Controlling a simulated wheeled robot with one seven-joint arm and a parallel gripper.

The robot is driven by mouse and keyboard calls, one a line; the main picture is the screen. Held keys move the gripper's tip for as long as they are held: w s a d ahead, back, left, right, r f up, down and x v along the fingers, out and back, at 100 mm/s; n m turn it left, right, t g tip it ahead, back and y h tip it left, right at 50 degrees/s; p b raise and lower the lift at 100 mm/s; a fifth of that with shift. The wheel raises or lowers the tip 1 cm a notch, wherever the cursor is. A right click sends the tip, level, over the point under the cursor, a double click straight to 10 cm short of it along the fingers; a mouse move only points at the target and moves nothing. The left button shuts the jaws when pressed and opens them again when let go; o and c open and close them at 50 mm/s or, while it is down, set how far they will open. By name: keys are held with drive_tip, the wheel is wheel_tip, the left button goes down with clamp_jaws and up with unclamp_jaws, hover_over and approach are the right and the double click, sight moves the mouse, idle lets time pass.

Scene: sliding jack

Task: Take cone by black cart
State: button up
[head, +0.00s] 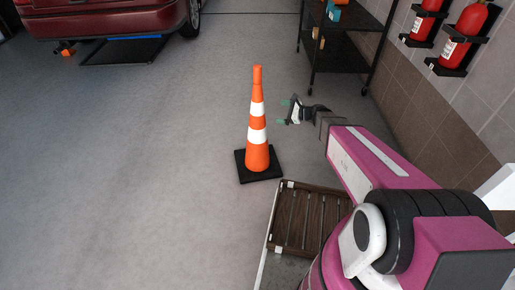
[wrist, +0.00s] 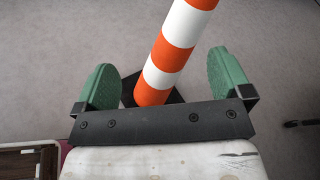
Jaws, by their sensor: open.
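An orange traffic cone (head: 257,153) with white bands stands upright on a black square base (head: 258,177) on the grey floor, in the middle of the head view. My gripper (head: 282,110) is to the right of the cone, at about the height of its upper white band in the picture, with its green fingertips pointing toward it. In the wrist view the cone (wrist: 159,88) rises ahead, between the lines of the two green fingers of my gripper (wrist: 162,82). The fingers are wide apart and empty. Part of the cone's base is hidden behind the gripper's dark plate.
A black cart (head: 343,62) with shelves stands behind my gripper, by the tiled wall. Red fire extinguishers (head: 466,35) hang on the wall at right. A brown slatted tray (head: 289,240) is near my base. A red car (head: 100,17) is at back left. The left floor is clear.

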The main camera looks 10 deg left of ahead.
sight(262, 100)
drive_tip(key=w+a+m+t, duration=0.1)
drive_tip(key=w+a+m, duration=0.1)
drive_tip(key=a, duration=0.3)
drive_tip(key=w+a+m+t+y, duration=0.1)
drive_tip(key=w+a+m, duration=0.1)
drive_tip(key=w+a, duration=0.1)
drive_tip(key=w+a+m+t+y, duration=0.1)
drive_tip(key=w+a+m, duration=0.1)
drive_tip(key=a, duration=0.4)
drive_tip(key=shift+w+a+f, duration=0.1)
drive_tip(key=shift+w+a, duration=0.2)
drive_tip(key=shift+w, duration=0.5)
clamp_jaws()
